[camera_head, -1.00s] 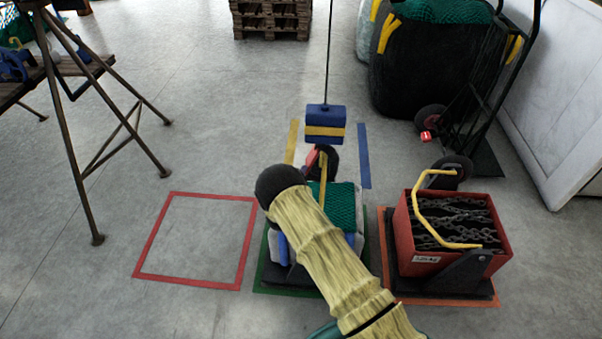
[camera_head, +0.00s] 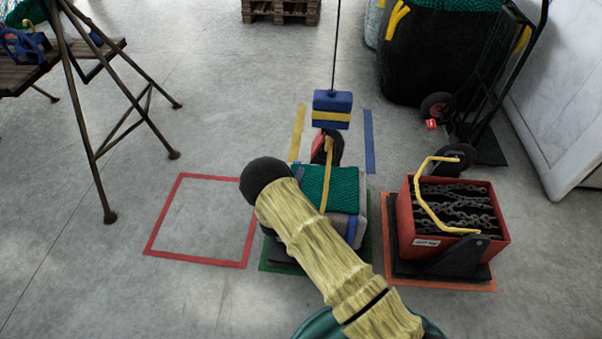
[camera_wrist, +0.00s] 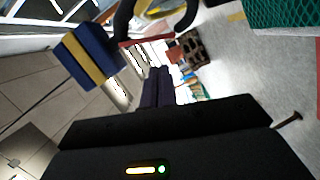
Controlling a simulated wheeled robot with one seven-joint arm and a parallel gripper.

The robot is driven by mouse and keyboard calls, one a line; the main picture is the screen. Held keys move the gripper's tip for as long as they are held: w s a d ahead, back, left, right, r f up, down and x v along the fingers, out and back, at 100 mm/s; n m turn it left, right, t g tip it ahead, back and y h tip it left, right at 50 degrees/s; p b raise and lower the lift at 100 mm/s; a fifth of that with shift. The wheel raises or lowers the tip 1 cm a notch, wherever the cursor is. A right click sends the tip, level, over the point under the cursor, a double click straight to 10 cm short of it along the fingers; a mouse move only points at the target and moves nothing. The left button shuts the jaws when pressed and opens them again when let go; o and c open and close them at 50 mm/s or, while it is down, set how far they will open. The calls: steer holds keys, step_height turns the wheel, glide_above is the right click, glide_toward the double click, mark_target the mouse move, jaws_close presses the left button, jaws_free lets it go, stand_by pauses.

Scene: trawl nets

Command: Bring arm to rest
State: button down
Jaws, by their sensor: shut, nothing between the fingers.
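My arm, in a tan ribbed sleeve with a black rounded joint, reaches up from the bottom edge in the head view, in front of the green-topped bale. My gripper is hidden there. In the wrist view the two dark fingers of my gripper (camera_wrist: 156,86) are together, shut and empty. The blue block with a yellow band (camera_head: 332,108) hangs on a thin line beyond the arm; it also shows in the wrist view (camera_wrist: 88,55), apart from the fingers.
The green-netted bale (camera_head: 341,190) stands on a green-outlined spot. A red crate of chains (camera_head: 408,225) stands to its right, and an empty red floor square (camera_head: 180,177) lies to its left. A trestle (camera_head: 88,130) stands at left, a hand truck (camera_head: 500,85) at right.

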steer(key=shift+r, duration=0.1)
steer(key=s+d+r+m+g+y, duration=0.1)
steer(key=d+r+m+g+y, duration=0.15)
steer(key=d+r+g, duration=0.35)
steer(key=s+d+r+m+g+y, duration=0.15)
steer(key=d+r+m, duration=0.25)
steer(key=r, duration=0.5)
steer(key=s+d+r+m+g, duration=0.2)
steer(key=s+d+r, duration=0.15)
steer(key=s, duration=0.55)
steer(key=s+d+r+m+g, duration=0.1)
steer(key=s+d+r+g, duration=0.15)
steer(key=s+d, duration=0.45)
steer(key=s+d+r+m+g, duration=0.2)
steer(key=s+r, duration=0.1)
steer(key=s, duration=0.8)
steer(key=w+p+v, duration=0.2)
steer(key=p+v, duration=0.8)
steer(key=w+r+p+v, duration=0.1)
steer(key=w+p+v, duration=0.1)
steer(key=p+v, duration=0.8)
steer(key=shift+w+d+r+p, duration=0.35)
steer(key=shift+w+p, duration=0.3)
steer(key=shift+w, duration=0.05)
